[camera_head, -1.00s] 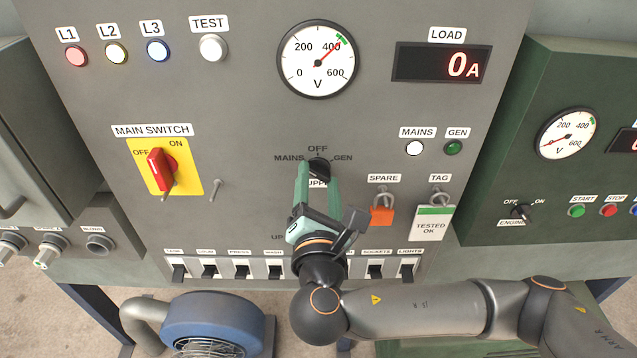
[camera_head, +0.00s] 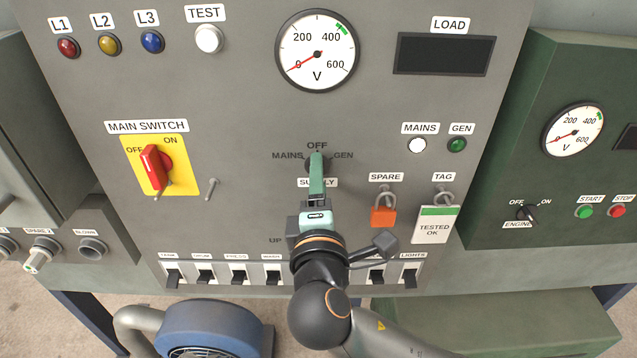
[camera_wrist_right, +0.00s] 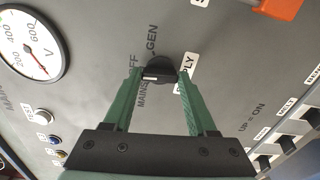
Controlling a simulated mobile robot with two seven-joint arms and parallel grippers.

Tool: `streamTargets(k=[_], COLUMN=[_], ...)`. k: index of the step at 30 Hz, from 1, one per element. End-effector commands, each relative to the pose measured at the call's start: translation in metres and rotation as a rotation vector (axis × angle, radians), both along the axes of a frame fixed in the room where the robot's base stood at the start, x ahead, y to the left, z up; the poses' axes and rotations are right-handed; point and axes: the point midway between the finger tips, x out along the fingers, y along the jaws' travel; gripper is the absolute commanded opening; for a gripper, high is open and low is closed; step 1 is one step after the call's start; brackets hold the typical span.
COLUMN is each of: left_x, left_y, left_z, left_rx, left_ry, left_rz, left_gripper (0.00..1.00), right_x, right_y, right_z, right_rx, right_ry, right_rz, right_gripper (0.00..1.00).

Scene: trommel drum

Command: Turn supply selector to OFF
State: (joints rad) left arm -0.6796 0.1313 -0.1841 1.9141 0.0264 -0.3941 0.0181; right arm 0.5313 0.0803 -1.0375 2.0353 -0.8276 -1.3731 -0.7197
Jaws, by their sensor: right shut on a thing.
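The supply selector is a small black knob (camera_head: 317,166) on the grey panel, with MAINS on its left, OFF above and GEN on its right. My right gripper (camera_head: 317,158) is shut on the knob, with its green fingers seen edge-on and covering much of it. The right wrist view shows the knob (camera_wrist_right: 157,75) between the two fingertips (camera_wrist_right: 160,80). A white mark on the knob faces the OFF side there; its exact angle is hard to read. My left gripper is not in view.
The main voltmeter (camera_head: 317,52) reads about 0, and the load display (camera_head: 444,54) is dark. The main switch (camera_head: 155,166), an orange padlock (camera_head: 383,210) and a hanging tag (camera_head: 436,225) are nearby.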

Motion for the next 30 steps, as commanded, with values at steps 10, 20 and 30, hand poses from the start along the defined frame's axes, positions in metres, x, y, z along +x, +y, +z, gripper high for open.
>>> streamTargets(k=[10, 20, 30], left_x=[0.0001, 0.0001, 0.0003], left_y=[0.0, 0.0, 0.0], left_z=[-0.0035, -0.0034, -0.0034], left_rx=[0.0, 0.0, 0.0], left_ry=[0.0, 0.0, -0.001], left_rz=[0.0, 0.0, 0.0], left_gripper=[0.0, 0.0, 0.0], right_x=[0.0001, 0.0002, 0.0001], right_y=[-0.0001, -0.0001, 0.0], right_z=[-0.0003, 0.0002, 0.0001], right_rx=[0.101, 0.111, 0.109], right_ry=[0.0, -0.001, 0.0], right_rz=[-0.001, 0.0, 0.0], right_gripper=[0.02, 0.02, 0.81])
